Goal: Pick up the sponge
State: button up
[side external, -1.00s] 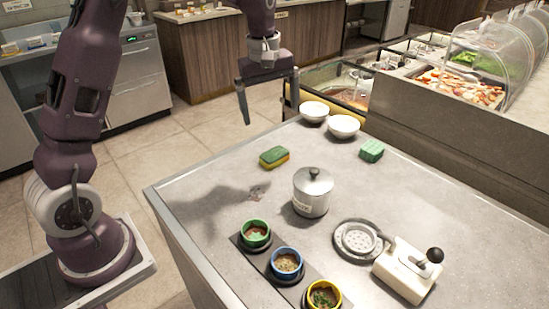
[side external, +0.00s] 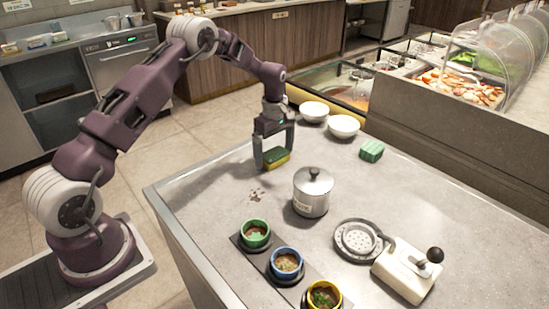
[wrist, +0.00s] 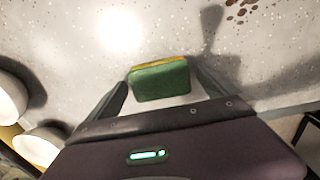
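The green and yellow sponge (side external: 277,159) lies on the grey counter, and it also shows in the wrist view (wrist: 160,80), green side toward the camera. My gripper (side external: 275,158) is lowered over it, fingers pointing down. One finger stands on each side of the sponge. In the wrist view my gripper (wrist: 158,76) has its fingers wide apart, with the sponge between the tips and very close to both. I see no clear grip, and contact is hard to judge.
A lidded metal pot (side external: 312,192) stands near the sponge. Two white bowls (side external: 314,111) (side external: 344,126) are behind it, and a green block (side external: 371,151) lies to the right. Sauce cups (side external: 256,234) line the front.

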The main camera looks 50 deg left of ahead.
aim_at(274, 153)
jog(key=c, duration=1.2)
jog(key=shift+o, duration=0.2)
jog(key=shift+r, duration=0.1)
notch_tip(274, 153, up, 10)
